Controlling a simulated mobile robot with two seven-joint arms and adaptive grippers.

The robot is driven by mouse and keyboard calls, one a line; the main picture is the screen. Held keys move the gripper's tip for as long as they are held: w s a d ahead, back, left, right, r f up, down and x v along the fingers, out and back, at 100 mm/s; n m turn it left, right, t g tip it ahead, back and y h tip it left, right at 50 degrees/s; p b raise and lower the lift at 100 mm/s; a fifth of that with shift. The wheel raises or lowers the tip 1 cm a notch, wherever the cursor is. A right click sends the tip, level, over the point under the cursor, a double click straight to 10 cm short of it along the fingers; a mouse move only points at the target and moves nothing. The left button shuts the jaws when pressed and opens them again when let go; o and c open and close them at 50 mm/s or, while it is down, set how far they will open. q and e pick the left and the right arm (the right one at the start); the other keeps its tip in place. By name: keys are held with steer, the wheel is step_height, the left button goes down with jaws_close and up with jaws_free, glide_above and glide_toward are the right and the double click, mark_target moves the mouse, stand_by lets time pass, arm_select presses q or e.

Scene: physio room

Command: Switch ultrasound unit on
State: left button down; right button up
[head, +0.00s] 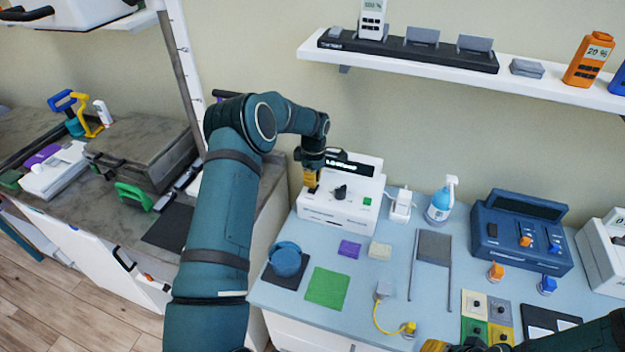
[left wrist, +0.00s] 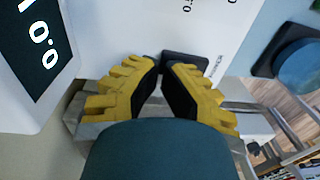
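The white ultrasound unit (head: 325,212) stands at the back left of the pale blue tabletop. Its front has a black knob (head: 340,192) and a green button (head: 367,201); a lit display is on top, partly covered by my arm. My left gripper (head: 311,182) is at the unit's left part, fingers pointing down. In the left wrist view its yellow fingers (left wrist: 161,68) converge with their tips almost together, holding nothing. A black switch (left wrist: 186,62) lies just beyond the tips; contact cannot be told. The display (left wrist: 38,40) shows zeros there. My right gripper (head: 436,346) barely shows at the bottom edge.
A wall shelf (head: 420,67) hangs above.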

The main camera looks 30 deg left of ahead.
arm_select(q)
steer(key=shift+s+d+f, duration=0.15)
steer(key=shift+s+f, duration=0.05)
steer(key=shift+f, duration=0.1)
steer(key=shift+w+r+p, duration=0.2)
steer(key=shift+r+p, duration=0.1)
steer(key=shift+r, duration=0.35)
step_height(320, 180, up, 7)
steer(key=shift+w+r, duration=0.15)
steer(key=shift+w, duration=0.1)
